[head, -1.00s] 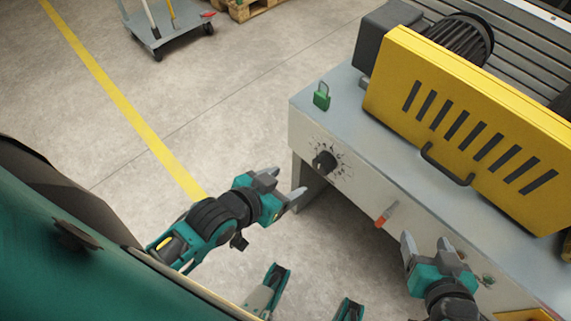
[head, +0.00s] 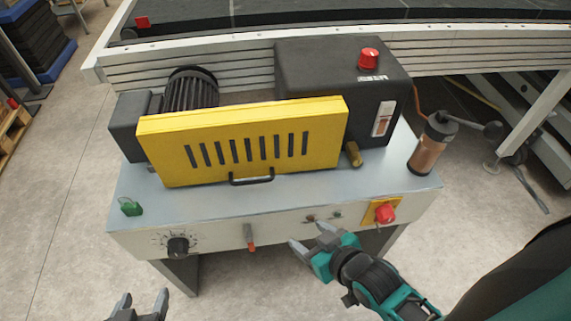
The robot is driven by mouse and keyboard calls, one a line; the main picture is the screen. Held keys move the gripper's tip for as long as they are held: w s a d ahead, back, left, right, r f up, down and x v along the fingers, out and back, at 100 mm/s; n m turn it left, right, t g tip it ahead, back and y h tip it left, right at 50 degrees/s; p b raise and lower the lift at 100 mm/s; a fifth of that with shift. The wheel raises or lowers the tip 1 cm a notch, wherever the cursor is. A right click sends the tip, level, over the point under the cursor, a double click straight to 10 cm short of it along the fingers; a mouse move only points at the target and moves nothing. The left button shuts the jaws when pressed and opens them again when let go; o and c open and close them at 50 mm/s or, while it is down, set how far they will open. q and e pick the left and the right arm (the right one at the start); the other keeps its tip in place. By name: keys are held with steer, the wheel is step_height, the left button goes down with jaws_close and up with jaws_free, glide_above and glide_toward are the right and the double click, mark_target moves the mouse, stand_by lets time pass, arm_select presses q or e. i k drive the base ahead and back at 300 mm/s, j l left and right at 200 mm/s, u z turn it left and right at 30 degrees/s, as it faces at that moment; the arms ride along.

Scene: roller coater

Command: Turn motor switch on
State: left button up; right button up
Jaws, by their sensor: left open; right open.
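The machine has several controls, and I cannot read which is labelled the motor switch. A rocker switch (head: 383,118) with a pale plate and red part sits on the front of the black box (head: 340,72). A red rotary knob (head: 385,213) sits on a yellow plate at the right of the front panel. A lever with an orange-red tip (head: 249,238) hangs mid-panel, and a black dial (head: 178,247) is at its left. My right gripper (head: 307,234) is open and empty, in front of the panel between lever and red knob. My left gripper (head: 143,297) is open and empty at the bottom left.
A yellow slotted guard (head: 245,142) with a black handle stands before the motor (head: 190,90). A red button (head: 369,58) tops the black box. A green padlock (head: 130,207) and a copper-coloured cylinder (head: 427,148) stand on the grey top.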

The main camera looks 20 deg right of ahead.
mark_target(385, 215)
steer(key=k+j+z, duration=0.15)
steer(key=j+z, duration=0.2)
steer(key=z, duration=0.15)
steer(key=k+j+z, duration=0.25)
steer(key=z, duration=0.25)
